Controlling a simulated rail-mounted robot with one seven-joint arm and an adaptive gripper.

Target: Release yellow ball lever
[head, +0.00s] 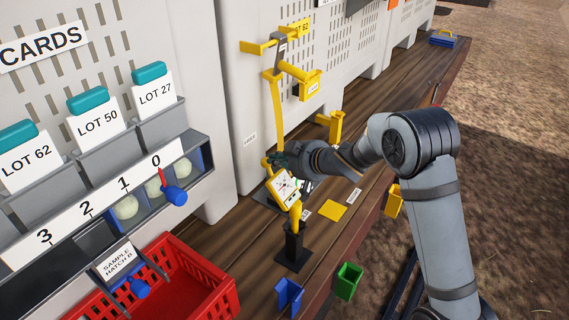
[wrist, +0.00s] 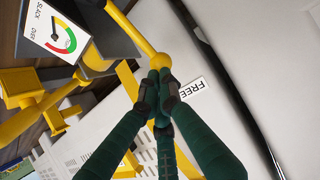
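The yellow ball lever (wrist: 160,61) shows in the wrist view as a round knob on a yellow arm running up and left to a gauge. My gripper (wrist: 160,76) has its dark fingertips drawn together at the knob's near edge, touching it or nearly so. I see no clear gap between the tips; they hide part of the knob. The gauge (wrist: 57,33) reads SLACK and OVER on a coloured dial. In the head view my gripper (head: 275,160) is beside the yellow post, above the gauge (head: 283,186).
A black-based yellow stand (head: 293,246) rises from the wooden bench. Yellow brackets (head: 311,85) project above the arm. A red crate (head: 185,285) and card rack (head: 90,200) are at left.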

